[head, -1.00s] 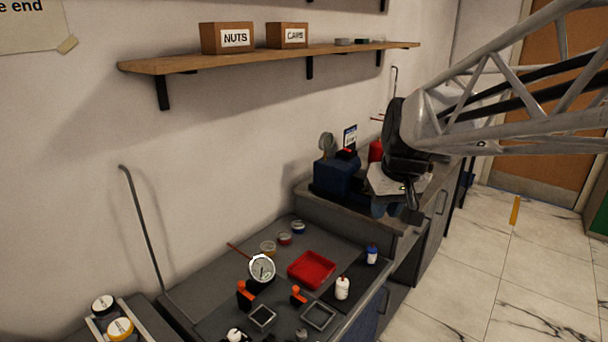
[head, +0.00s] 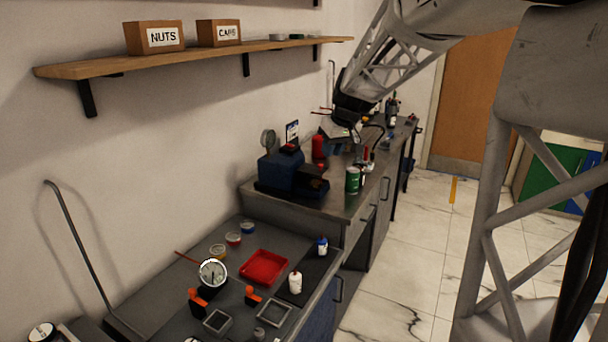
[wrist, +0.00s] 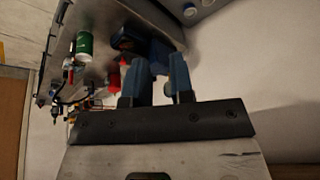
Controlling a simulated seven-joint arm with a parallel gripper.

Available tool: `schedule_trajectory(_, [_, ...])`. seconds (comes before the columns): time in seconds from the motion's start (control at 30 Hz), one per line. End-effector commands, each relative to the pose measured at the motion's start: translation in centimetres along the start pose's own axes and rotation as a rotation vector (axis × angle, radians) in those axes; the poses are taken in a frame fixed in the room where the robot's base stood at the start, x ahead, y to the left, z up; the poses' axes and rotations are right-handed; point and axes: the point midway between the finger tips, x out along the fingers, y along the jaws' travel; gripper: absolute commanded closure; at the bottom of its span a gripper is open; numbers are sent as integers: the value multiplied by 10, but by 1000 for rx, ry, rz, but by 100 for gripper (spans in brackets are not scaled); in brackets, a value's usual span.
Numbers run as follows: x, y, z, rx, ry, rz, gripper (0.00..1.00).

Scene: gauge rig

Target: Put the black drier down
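My gripper (wrist: 161,72) shows in the wrist view with its two blue fingers apart. I see nothing held between them. In the head view my wrist is over the back bench, and the fingers are too small to make out clearly. I cannot pick out the black drier with certainty. A small dark upright object (head: 392,106) stands at the far end of the back bench, but I cannot tell whether it is the drier.
A blue machine (head: 283,172), a green can (head: 352,180) and a red bottle (head: 318,147) stand on the back bench. The nearer bench holds a red tray (head: 264,267), a dial gauge (head: 212,272) and small bottles. A wooden shelf (head: 205,57) is above.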

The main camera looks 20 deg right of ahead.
Motion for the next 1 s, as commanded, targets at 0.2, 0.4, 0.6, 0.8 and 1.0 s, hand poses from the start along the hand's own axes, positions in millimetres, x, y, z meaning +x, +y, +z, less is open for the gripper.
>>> schedule_trajectory(0.2, [22, 44, -35, -22, 21, -10, 78])
schedule_trajectory(0.4, [42, 84, -63, -44, 44, -16, 78])
schedule_trajectory(0.6, [66, 126, -87, -66, 67, -19, 78])
schedule_trajectory(0.8, [90, 170, -108, -88, 91, -21, 78])
schedule_trajectory(1.0, [116, 215, -125, -109, 115, -20, 78])
